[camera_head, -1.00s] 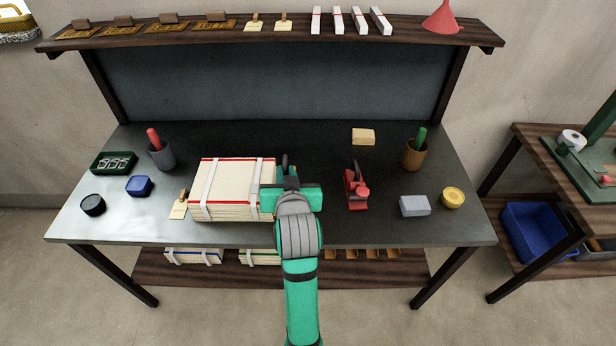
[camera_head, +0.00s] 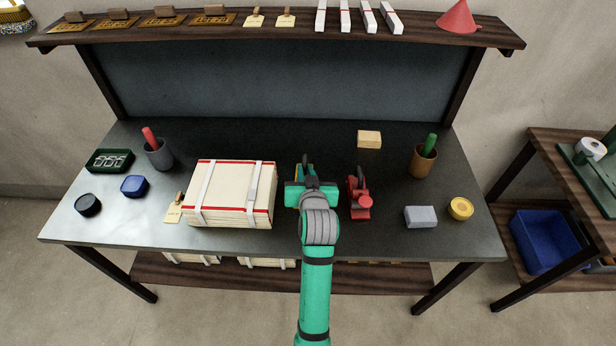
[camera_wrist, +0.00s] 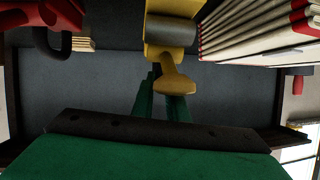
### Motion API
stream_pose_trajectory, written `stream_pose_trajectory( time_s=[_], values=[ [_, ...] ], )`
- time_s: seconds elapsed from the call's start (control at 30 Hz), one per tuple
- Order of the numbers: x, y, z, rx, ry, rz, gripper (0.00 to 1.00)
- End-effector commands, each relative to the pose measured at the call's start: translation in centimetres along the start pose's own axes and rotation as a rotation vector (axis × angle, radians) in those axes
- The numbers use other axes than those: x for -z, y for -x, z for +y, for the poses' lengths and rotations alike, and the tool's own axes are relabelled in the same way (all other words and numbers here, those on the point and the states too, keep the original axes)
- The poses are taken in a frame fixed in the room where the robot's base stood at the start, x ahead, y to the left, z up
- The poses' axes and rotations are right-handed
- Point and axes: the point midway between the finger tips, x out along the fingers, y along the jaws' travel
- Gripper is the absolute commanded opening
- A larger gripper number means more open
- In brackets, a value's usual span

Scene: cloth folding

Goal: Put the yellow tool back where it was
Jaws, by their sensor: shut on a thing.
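The yellow tool (camera_wrist: 170,38) fills the upper middle of the wrist view, with a rounded knob toward me and a grey cylinder across it. The green fingers of my gripper (camera_wrist: 172,100) are shut on it. In the head view my gripper (camera_head: 306,178) is over the dark workbench, between the strapped cream stack (camera_head: 232,185) and the red tool (camera_head: 359,198). Only a small bit of the yellow tool shows there, past my wrist. Whether the tool touches the bench is hidden.
The red tool stands close on the right and the stack close on the left. A wooden block (camera_head: 369,139) lies behind. A grey block (camera_head: 420,216), a yellow round tin (camera_head: 460,208) and a brown cup (camera_head: 423,160) stand further right. The bench's front middle is bare.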

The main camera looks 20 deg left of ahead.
Motion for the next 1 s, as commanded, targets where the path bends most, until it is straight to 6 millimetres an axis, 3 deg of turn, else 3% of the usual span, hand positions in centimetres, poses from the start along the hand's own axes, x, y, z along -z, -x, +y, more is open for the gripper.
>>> stream_pose_trajectory(
  time_s=[0.3, 0.77, 0.8, 0.83, 1.0],
  values=[
    [-2.9, -1.4, 0.4, 0.002, 0.0, 0.002, 0.0],
    [-3.3, -1.6, 0.7, -0.001, -0.001, 0.005, 0.0],
    [-3.6, -1.7, 0.7, -0.001, -0.001, -0.001, 0.23],
    [-3.6, -1.7, 0.6, 0.0, -0.001, -0.001, 0.3],
    [-3.6, -1.7, 0.5, 0.001, 0.0, -0.002, 0.32]
  ],
)
